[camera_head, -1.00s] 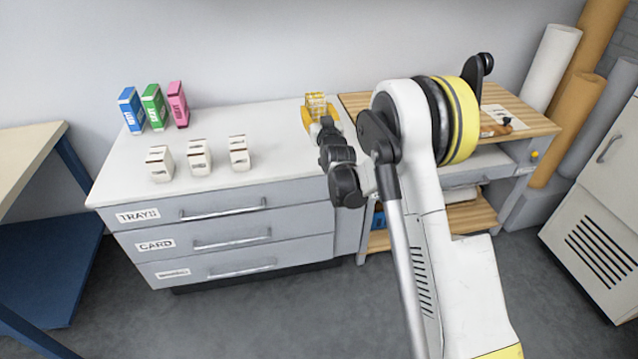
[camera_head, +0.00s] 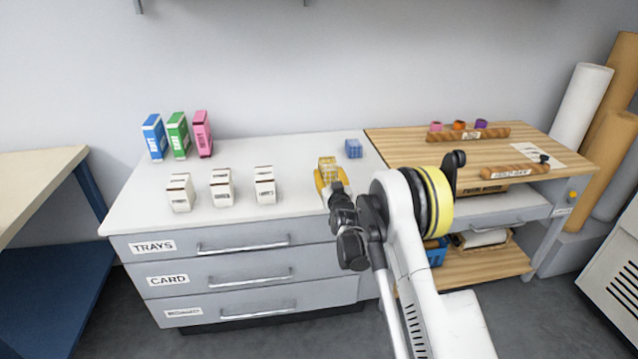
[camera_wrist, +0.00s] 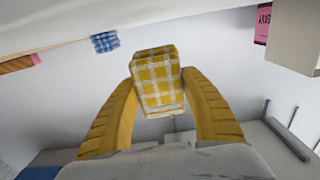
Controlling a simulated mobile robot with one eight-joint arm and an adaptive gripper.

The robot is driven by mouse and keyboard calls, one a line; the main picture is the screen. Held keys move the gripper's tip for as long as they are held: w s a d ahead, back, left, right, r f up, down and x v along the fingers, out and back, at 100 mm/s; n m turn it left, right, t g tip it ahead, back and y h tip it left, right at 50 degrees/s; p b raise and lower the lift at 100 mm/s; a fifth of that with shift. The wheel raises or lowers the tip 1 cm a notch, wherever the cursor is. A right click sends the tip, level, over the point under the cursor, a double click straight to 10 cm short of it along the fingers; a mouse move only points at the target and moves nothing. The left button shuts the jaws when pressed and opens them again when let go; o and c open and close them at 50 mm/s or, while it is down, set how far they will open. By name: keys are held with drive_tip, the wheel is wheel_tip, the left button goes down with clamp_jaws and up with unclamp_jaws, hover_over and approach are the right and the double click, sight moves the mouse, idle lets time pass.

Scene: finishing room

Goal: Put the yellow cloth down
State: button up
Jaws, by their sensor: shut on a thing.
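The yellow checked cloth (camera_wrist: 158,80) is a folded block with white lines, held between the two yellow fingers of my gripper (camera_wrist: 160,105) in the wrist view. In the head view the yellow cloth (camera_head: 327,170) shows at the tip of my gripper (camera_head: 328,178), over the right part of the white cabinet top (camera_head: 300,200). My gripper is shut on it. I cannot tell whether the cloth touches the surface. A blue checked cloth (camera_head: 353,148) lies behind and to the right on the same top, and it also shows in the wrist view (camera_wrist: 105,42).
Three cream boxes (camera_head: 221,188) stand left of my gripper. Blue, green and pink boxes (camera_head: 178,135) stand behind them. A wooden bench (camera_head: 400,145) with labelled wooden strips (camera_head: 468,135) adjoins at right. The top between the pink box and blue cloth is clear.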

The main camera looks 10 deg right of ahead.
sight(329, 185)
drive_tip(key=shift+s+d+f+b, duration=0.15)
drive_tip(key=shift+f+b, duration=0.6)
drive_tip(key=shift+f, duration=1.15)
drive_tip(key=shift+f, duration=0.15)
drive_tip(key=o, duration=1)
